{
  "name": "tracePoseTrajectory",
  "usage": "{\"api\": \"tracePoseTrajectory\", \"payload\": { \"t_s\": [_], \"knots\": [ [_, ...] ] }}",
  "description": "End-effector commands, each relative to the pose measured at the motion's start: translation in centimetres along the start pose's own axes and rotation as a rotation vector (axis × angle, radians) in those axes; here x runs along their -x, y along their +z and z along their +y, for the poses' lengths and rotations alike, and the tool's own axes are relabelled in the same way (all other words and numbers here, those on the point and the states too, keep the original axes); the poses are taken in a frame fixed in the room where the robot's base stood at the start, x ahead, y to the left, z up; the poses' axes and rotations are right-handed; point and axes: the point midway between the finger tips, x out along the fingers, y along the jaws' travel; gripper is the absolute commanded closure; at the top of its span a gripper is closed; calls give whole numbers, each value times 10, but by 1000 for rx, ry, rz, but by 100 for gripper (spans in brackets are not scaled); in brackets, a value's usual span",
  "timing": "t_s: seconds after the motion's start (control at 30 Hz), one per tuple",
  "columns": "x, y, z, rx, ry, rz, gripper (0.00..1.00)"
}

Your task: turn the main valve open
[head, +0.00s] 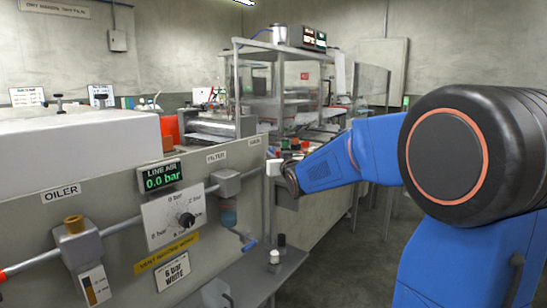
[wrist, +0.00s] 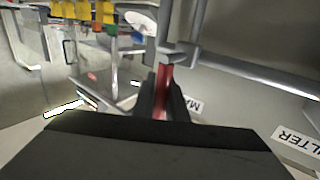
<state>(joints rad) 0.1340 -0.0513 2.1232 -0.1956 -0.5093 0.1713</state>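The main valve's red handle (wrist: 163,88) shows in the wrist view, pointing from the grey pipe fitting toward me. The two dark fingers of my gripper (wrist: 163,103) lie close on either side of it, and the red fills the gap between them. A partly hidden label starting "MA" (wrist: 194,105) is beside the right finger. In the head view my gripper (head: 284,172) is at the far end of the panel, by the MAIN label (head: 255,141); the red handle is not clear there. The display (head: 161,176) reads LINE AIR 0.0 bar.
The grey panel carries a pipe (head: 122,228), a regulator knob and dial (head: 175,219), an oiler (head: 77,240) and a filter bowl (head: 228,213). A ledge (head: 255,280) with small fittings runs below. A glass-sided machine (head: 285,80) stands behind. Floor at right is free.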

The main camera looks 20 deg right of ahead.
Motion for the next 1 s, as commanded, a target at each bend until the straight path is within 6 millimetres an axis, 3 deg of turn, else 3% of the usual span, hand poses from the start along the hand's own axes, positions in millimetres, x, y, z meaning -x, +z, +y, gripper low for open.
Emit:
{"api": "tracePoseTrajectory", "payload": {
  "t_s": [0.47,1.0],
  "knots": [
    [3,-1,-5,98,-1,65,100],
    [17,-2,-26,501,-1,333,100]
  ]
}}
